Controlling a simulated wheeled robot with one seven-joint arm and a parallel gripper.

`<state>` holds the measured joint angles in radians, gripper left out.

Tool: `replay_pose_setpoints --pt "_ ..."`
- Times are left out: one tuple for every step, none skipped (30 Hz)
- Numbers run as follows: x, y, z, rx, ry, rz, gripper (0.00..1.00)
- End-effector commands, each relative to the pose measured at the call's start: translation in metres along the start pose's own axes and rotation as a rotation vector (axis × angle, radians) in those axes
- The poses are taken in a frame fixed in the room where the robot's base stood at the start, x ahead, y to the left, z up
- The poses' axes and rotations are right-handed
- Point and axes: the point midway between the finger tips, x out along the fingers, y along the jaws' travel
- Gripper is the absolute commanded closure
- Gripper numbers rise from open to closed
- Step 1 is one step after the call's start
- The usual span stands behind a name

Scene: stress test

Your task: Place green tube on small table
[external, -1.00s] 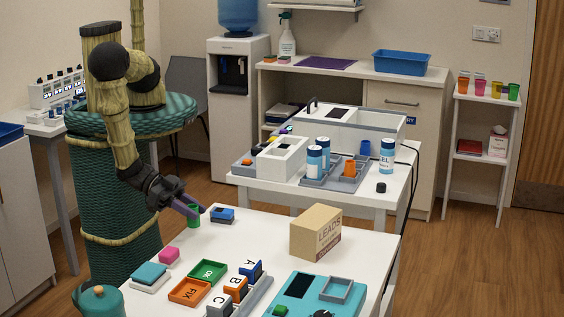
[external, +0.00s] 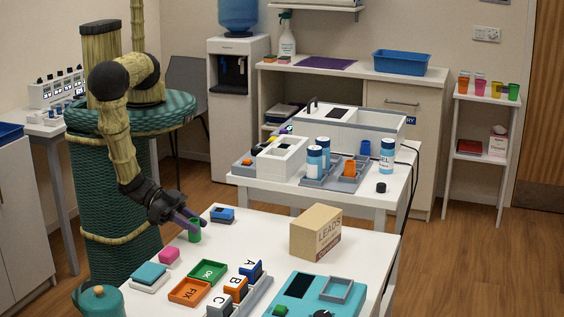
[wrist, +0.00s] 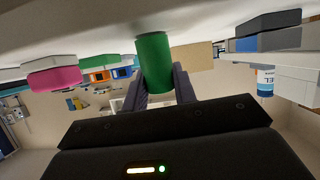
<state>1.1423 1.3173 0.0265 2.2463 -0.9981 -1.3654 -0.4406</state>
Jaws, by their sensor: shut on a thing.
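The green tube (external: 194,233) is upright at the far left part of the white near table (external: 240,240). My gripper (external: 188,222) reaches over that table's left edge and is shut on the tube. The wrist view appears upside down, with the tabletop (wrist: 90,45) along the top. There the green tube (wrist: 155,65) is between my gripper's two dark fingers (wrist: 160,85). The tube's lower end is at or very close to the tabletop; I cannot tell whether it touches.
A blue block (external: 222,214) on a grey base is just right of the tube. A pink block (external: 169,256) is nearer. A cardboard box (external: 315,232) and orange (external: 189,291) and green (external: 208,271) trays share the table. Bare tabletop lies between tube and box.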

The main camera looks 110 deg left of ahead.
Motion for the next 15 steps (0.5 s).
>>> replay_pose_setpoints --pt "0.0002 0.0 0.0004 0.0 0.0 0.0 0.94" --pt "0.0006 -0.0001 0.0014 0.0 0.0 0.0 0.94" --pt "0.0012 -0.0002 0.0028 0.0 0.0 0.0 0.94" --pt "0.0015 -0.0002 0.0035 0.0 0.0 0.0 0.94" --pt "0.0018 -0.0002 0.0042 0.0 0.0 0.0 0.94" --pt "0.0012 -0.0001 0.0028 0.0 0.0 0.0 0.65" --pt "0.0011 -0.0001 0.0026 0.0 0.0 0.0 0.59" --pt "0.0011 -0.0001 0.0026 0.0 0.0 0.0 0.53" --pt "0.0011 -0.0001 0.0026 0.0 0.0 0.0 0.51" --pt "0.0011 -0.0001 0.0026 0.0 0.0 0.0 0.51" --pt "0.0011 -0.0001 0.0025 0.0 0.0 0.0 0.51" --pt "0.0011 -0.0001 0.0025 0.0 0.0 0.0 0.51" --pt "0.0011 -0.0001 0.0025 0.0 0.0 0.0 0.51" --pt "0.0011 -0.0001 0.0025 0.0 0.0 0.0 0.51" --pt "0.0011 -0.0001 0.0025 0.0 0.0 0.0 0.51"
